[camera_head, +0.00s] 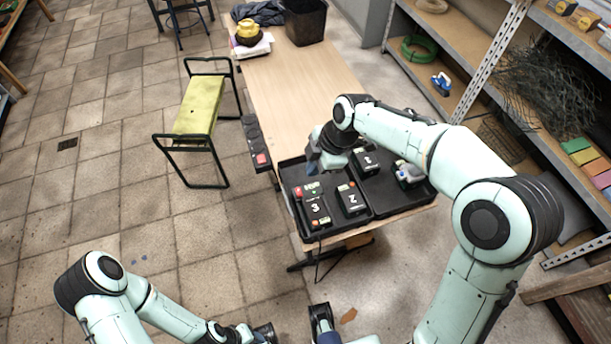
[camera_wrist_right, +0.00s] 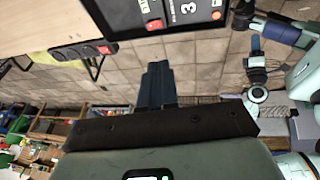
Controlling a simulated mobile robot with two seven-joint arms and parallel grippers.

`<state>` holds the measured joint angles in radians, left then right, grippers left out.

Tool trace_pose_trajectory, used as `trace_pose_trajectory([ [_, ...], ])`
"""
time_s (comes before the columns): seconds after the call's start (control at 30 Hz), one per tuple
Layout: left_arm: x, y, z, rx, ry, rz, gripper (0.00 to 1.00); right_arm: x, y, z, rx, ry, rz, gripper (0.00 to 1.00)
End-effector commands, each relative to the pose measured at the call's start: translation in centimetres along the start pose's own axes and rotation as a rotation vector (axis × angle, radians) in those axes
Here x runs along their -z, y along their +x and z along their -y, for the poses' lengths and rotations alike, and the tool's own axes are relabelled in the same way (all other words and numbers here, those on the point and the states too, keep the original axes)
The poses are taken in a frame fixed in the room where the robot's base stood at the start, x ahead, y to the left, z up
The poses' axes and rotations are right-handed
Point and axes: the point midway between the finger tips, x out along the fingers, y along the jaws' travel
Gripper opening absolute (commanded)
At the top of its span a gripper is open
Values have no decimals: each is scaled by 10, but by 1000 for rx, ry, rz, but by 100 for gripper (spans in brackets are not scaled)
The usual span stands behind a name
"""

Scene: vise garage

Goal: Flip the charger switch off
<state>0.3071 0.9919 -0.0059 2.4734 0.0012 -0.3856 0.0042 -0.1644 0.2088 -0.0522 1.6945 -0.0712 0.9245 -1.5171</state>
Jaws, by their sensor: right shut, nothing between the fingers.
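A black charger box marked 3 (camera_head: 316,210) lies in the black tray at the near end of the table, and it also shows in the right wrist view (camera_wrist_right: 196,14). A red switch-like part (camera_wrist_right: 153,25) sits at its edge beside a green-and-white label. My right gripper (camera_head: 318,165) is over the tray's far left part, above the chargers. In the right wrist view its two dark fingers (camera_wrist_right: 157,85) are together, with nothing between them. My left gripper (camera_head: 262,333) is low at the bottom of the head view, away from the table; its fingers are unclear.
Boxes marked 2 (camera_head: 352,198) and 1 (camera_head: 366,161) lie in the black tray (camera_head: 395,211). A black power strip (camera_head: 253,135) with a red switch runs along the table's left edge. A yellow-green bench (camera_head: 199,104) stands left. Metal shelves (camera_head: 463,55) stand right.

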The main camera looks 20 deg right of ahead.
Motion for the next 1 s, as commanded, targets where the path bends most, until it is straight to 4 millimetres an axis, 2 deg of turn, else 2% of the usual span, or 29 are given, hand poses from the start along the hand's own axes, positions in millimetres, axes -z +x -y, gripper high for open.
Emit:
trace_pose_trajectory([
  [0.5, 0, 6, 2, 1, -1, 1, 43, -1, 102, 0, 5, 1, 1, 0],
  [0.7, 0, 6, 2, 1, -1, 1, 43, -9, 124, -9, 2, 1, 0, 0],
  [1.0, 0, 6, 2, 1, -1, 1, 43, -11, 131, -12, 0, 1, -1, 0],
])
